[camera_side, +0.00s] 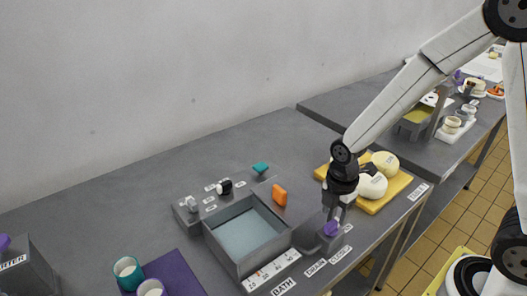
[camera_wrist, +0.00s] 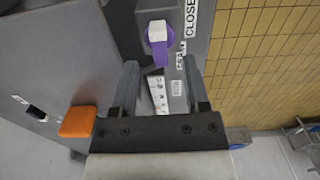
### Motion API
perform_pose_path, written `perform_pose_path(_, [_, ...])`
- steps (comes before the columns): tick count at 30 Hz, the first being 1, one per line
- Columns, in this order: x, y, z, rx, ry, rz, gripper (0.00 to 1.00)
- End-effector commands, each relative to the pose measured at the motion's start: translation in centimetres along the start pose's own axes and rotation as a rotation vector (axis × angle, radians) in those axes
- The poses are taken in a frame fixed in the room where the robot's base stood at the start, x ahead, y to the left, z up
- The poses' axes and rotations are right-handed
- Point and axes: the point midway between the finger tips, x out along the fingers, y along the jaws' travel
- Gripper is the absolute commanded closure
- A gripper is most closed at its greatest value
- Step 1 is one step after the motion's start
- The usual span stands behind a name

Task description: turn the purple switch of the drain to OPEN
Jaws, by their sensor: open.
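The purple switch (camera_side: 331,228) sits on a small grey block (camera_side: 318,240) at the right end of the basin. In the wrist view the purple switch (camera_wrist: 158,50) has a white top, and its purple lever points down the picture towards my gripper. A CLOSED label (camera_wrist: 190,18) lies beside it; I cannot read an OPEN label. My gripper (camera_side: 338,208) points down just above the switch. In the wrist view my gripper (camera_wrist: 161,72) is open and empty, with the switch beyond its fingertips, apart from them as far as I can tell.
The grey basin (camera_side: 215,234) holds pale liquid. An orange block (camera_side: 279,195) stands at its rim. A yellow board (camera_side: 401,184) with pale round items lies close behind my gripper. A purple mat (camera_side: 188,274) with cups is at the front left. The table's edge is near the switch.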

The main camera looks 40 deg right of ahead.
Motion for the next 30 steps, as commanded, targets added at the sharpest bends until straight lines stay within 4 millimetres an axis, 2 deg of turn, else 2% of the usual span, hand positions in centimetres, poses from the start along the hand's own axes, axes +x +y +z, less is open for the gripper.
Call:
perform_pose_path(6, [-2.4, 0.1, 0.0, 0.0, 0.0, 0.004, 0.41])
perform_pose_path(12, [-3.8, 0.1, 0.0, -0.001, 0.0, 0.002, 0.41])
perform_pose_path(30, [-4.2, 0.0, 0.0, 0.0, 0.0, 0.0, 0.41])
